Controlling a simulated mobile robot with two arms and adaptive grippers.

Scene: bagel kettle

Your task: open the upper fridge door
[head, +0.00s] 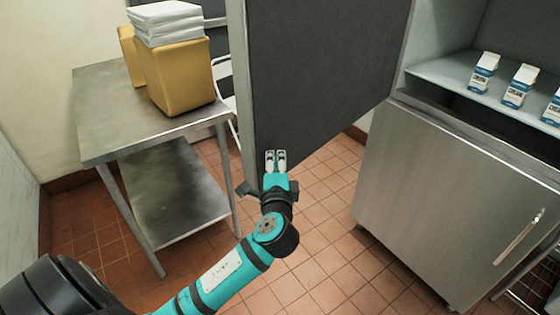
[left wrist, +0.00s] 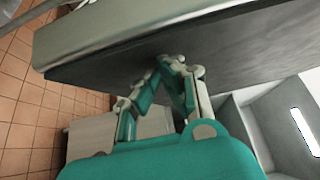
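The upper fridge door (head: 320,70) stands swung wide open, its dark inner face toward me. Its inner face also fills the upper part of the left wrist view (left wrist: 245,62). The open upper compartment (head: 450,72) shows at the right. My left gripper (head: 276,156) is at the door's lower corner near its free edge, on the inner side. Its fingers meet at the tips (left wrist: 172,62), with nothing seen between them. The tips are close to the inner face; I cannot tell if they touch it. My right gripper is out of view.
The closed lower fridge door (head: 440,190) has a bar handle (head: 520,236). Cartons (head: 485,72) stand on the fridge shelf. A steel table (head: 100,120) with yellow containers (head: 180,75) stands left of the door. Tiled floor (head: 325,220) is clear between table and fridge.

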